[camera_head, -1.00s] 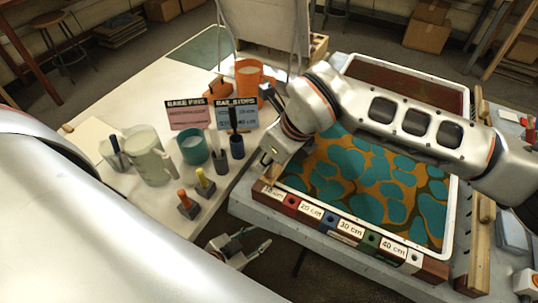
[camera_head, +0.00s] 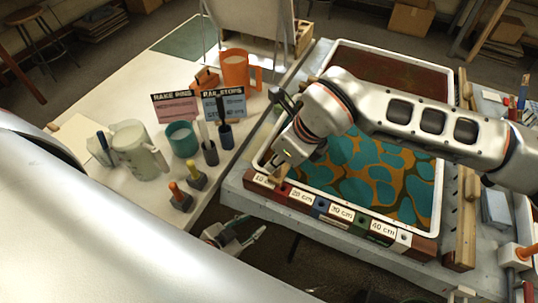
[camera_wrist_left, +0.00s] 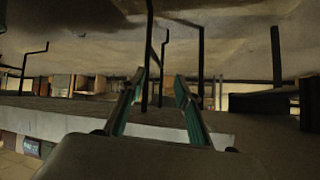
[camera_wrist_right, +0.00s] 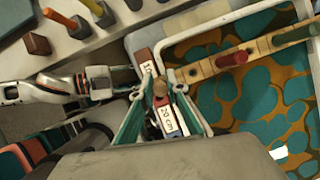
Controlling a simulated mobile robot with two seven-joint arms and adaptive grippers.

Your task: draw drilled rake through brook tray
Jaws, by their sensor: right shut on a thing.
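The near marbling tray (camera_head: 438,198) has a white rim and an orange bath with teal patches. No tray name is readable. My right gripper (camera_head: 283,160) is over its front left corner, by the 10 cm mark. In the right wrist view, its fingers (camera_wrist_right: 160,98) are shut around a round wooden knob. A wooden bar, seemingly the drilled rake (camera_wrist_right: 203,69), reaches from beside them over the bath, with a red peg (camera_wrist_right: 232,57) and a green peg (camera_wrist_right: 293,34) in it. My arm hides the rake in the head view. My left gripper (camera_head: 243,236) is open and empty, low before the tables.
The front rail (camera_head: 340,214) has coloured blocks marked 10 to 40 cm. A darker red-brown tray (camera_head: 385,76) lies behind. The left table holds orange and yellow pegs (camera_head: 188,188), dark holders (camera_head: 210,153), jugs (camera_head: 138,150), a teal cup (camera_head: 182,138) and signs (camera_head: 198,105).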

